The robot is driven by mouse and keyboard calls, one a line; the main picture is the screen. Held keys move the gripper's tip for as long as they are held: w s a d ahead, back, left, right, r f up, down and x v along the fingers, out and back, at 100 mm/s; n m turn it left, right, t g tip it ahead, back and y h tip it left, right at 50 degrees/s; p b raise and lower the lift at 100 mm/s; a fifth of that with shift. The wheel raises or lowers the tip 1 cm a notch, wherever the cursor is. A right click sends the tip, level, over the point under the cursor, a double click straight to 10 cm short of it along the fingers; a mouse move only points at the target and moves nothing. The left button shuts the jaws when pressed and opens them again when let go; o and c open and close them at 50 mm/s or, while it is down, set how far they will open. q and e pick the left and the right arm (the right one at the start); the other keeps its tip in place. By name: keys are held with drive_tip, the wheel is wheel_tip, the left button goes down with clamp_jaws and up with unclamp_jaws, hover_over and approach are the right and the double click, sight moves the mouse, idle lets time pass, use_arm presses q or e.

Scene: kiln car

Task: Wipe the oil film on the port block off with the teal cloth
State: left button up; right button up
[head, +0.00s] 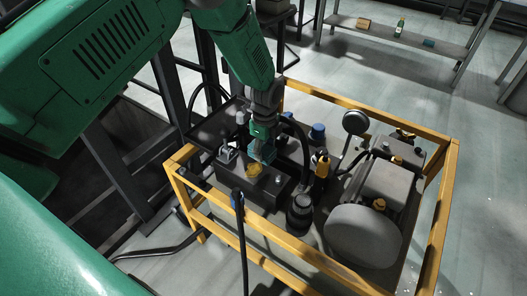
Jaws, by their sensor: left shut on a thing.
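The port block (262,193) is a dark box inside the yellow frame, in the middle of the head view. A yellow-amber patch, likely the oil film (253,170), lies on its top. My left gripper (264,143) reaches down from above and is shut on the teal cloth (263,153). The cloth hangs below the fingers, close to the far edge of the amber patch. I cannot tell whether it touches the block. My fingers are small and partly hidden. My right gripper is out of view.
The yellow frame (437,217) rings the unit. A round gauge (355,122), an amber-and-black bottle (321,167), a black cylinder (300,213) and a grey drum (362,237) stand right of the block. A shelf (400,36) stands behind.

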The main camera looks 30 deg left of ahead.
sight(256, 172)
use_arm(q)
drive_tip(key=shift+d+r, duration=0.1)
drive_tip(key=shift+d, duration=0.2)
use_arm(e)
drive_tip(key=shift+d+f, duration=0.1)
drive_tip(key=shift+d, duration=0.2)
use_arm(q)
drive_tip(key=shift+a+f, duration=0.2)
drive_tip(key=shift+a, duration=0.05)
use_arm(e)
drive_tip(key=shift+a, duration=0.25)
use_arm(q)
drive_tip(key=shift+d+f, duration=0.15)
drive_tip(key=shift+f, duration=0.05)
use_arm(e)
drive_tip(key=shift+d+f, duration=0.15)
use_arm(q)
drive_tip(key=shift+f+b, duration=0.55)
drive_tip(key=shift+f, duration=0.1)
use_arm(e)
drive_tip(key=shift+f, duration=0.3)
